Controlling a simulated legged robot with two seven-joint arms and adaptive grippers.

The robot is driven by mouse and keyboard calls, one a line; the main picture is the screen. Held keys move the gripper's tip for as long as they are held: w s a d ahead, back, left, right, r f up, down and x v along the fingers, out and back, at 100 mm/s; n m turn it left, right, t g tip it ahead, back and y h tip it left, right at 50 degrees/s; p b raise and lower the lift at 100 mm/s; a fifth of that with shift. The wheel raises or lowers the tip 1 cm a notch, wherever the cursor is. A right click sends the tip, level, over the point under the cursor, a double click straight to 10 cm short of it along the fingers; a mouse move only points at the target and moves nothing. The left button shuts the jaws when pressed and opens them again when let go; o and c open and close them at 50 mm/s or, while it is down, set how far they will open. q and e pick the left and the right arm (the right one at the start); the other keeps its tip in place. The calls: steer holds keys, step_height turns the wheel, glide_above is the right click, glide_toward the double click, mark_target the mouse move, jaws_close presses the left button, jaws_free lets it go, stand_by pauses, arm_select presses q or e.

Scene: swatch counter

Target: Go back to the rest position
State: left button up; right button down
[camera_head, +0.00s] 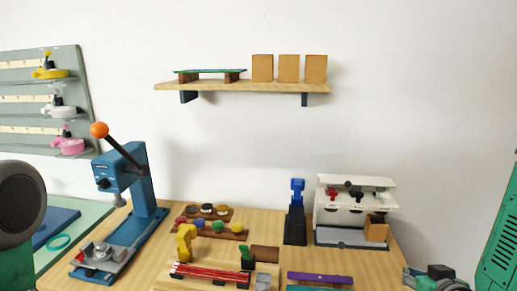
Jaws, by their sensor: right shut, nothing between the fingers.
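My right gripper (437,278) shows at the bottom right, cut off by the lower edge of the picture. It is dark grey, with a little green, and is shut with nothing in it. It is beside the right front part of the wooden counter (385,262), and I cannot tell its height above it. My left gripper is not in view. The task names no other object.
A blue lever press (148,190) with an orange knob stands at the left. Small tools and coloured knobs fill the middle. A blue stand (296,215) and a white dispenser (330,210) stand behind. A shelf (215,87) hangs above.

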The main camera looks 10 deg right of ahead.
steer(key=s+a+f+n+g+y, duration=0.1)
steer(key=s+a+f+g, duration=0.3)
steer(key=s+f, duration=0.4)
steer(key=s+a+f+g+y, duration=0.1)
steer(key=s+a+f+g, duration=0.25)
steer(key=s+f, duration=0.45)
steer(key=s+a+f+n+g+y, duration=0.1)
steer(key=s+a+f+g, duration=0.2)
steer(key=s+f+g, duration=0.5)
arm_select(q)
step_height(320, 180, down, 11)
steer(key=b, duration=1.1)
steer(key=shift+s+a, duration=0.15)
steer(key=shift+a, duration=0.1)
arm_select(e)
step_height(320, 180, down, 8)
steer(key=a+n+t, duration=0.1)
steer(key=t, duration=0.3)
steer(key=shift+w+a+r, duration=0.25)
steer(key=shift+w, duration=0.2)
steer(key=shift+w, duration=0.1)
